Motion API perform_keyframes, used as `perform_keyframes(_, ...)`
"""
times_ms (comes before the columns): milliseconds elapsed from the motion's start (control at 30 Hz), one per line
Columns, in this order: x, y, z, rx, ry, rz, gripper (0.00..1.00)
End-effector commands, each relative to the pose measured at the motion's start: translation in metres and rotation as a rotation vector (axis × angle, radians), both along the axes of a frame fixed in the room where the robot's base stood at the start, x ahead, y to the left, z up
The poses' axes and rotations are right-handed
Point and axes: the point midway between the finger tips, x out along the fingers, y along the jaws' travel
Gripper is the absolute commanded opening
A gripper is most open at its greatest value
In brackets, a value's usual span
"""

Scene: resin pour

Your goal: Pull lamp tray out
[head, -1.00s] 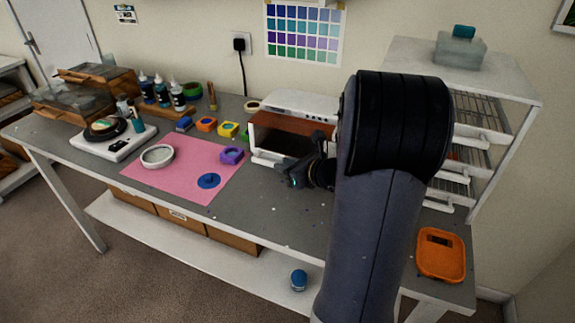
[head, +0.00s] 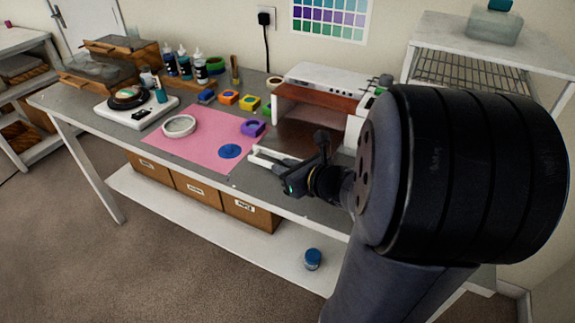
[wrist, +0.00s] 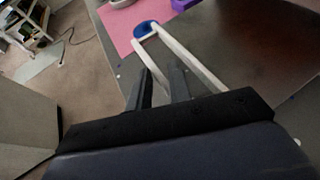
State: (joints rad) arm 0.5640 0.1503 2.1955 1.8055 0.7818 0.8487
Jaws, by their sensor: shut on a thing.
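The lamp (head: 322,76) is a white box with a reddish-brown inside, standing at the back of the grey bench. Its tray (head: 306,137) is a dark brown sheet that sticks out of the open front towards the bench's front edge. The tray's white handle (head: 268,158) is at its front; it also shows in the wrist view (wrist: 185,57) as a pale U-shaped bar. My gripper (head: 288,166) is shut on the handle, and its dark fingers (wrist: 162,82) show beside the white bars. My arm hides the tray's right part.
A pink mat (head: 205,140) with a white ring (head: 179,126), a purple mold (head: 252,127) and a blue disc (head: 230,151) lies left of the tray. A wire-shelf rack (head: 470,75) stands at right. The floor in front of the bench is clear.

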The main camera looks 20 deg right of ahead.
Motion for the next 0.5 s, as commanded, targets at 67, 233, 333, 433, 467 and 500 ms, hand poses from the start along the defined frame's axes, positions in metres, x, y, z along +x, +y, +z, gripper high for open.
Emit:
perform_keyframes(67,-0.0018,-0.0002,-0.0055,0.003,0.013,-0.005,0.22)
perform_keyframes(233,-0.0014,-0.0003,-0.0047,0.002,0.011,-0.003,0.36)
perform_keyframes(333,-0.0011,-0.0003,-0.0038,0.001,0.009,-0.002,0.41)
perform_keyframes(433,-0.0009,-0.0002,-0.0030,0.000,0.007,-0.002,0.41)
perform_keyframes(467,-0.0008,-0.0003,-0.0028,0.001,0.006,-0.002,0.41)
perform_keyframes(500,-0.0009,-0.0003,-0.0025,0.001,0.006,-0.002,0.41)
